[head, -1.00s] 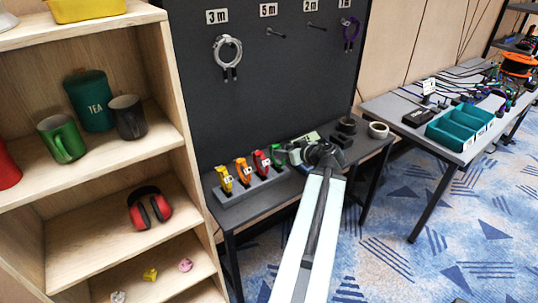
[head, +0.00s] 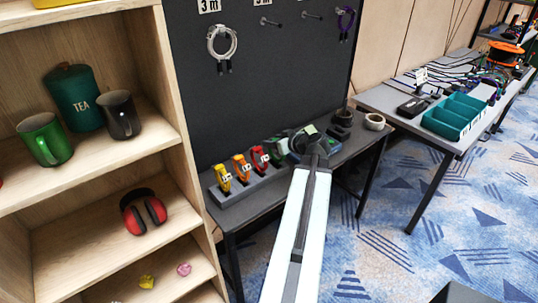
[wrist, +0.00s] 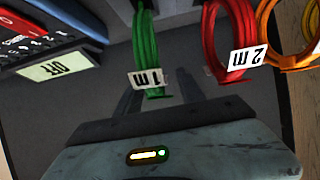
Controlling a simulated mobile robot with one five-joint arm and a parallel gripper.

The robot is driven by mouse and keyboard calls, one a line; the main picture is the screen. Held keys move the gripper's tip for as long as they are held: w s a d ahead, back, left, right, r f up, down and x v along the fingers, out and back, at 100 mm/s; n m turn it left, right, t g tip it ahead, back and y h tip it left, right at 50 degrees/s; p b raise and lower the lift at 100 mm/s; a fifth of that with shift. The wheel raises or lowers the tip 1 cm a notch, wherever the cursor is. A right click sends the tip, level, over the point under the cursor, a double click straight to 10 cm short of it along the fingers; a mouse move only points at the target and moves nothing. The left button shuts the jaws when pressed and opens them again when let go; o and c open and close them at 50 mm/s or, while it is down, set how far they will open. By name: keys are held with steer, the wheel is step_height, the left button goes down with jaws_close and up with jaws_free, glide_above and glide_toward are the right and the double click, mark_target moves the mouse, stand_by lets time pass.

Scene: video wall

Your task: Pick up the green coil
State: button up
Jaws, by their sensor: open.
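The green coil (wrist: 147,45) stands upright in the wrist view, with a white "1 m" tag at its lower end. In the head view it shows as a small green patch (head: 277,149) at the right end of the coil row, partly hidden by my gripper (head: 299,143). In the wrist view my gripper (wrist: 157,82) is open, with one dark finger on either side of the coil's tagged end. I cannot tell whether either finger touches it.
A red coil (wrist: 229,35) tagged "2 m" and an orange coil (wrist: 285,35) stand close beside the green one. A device with an "OFF" display (wrist: 57,69) lies on its other side. A wooden shelf (head: 118,151) stands left of the table; a pegboard (head: 270,85) rises behind.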

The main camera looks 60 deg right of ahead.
steer(key=shift+w+d+f, duration=0.15)
steer(key=shift+w+f, duration=0.25)
steer(key=shift+w, duration=0.15)
steer(key=shift+r, duration=0.2)
steer(key=shift+w, duration=0.1)
jaws_close()
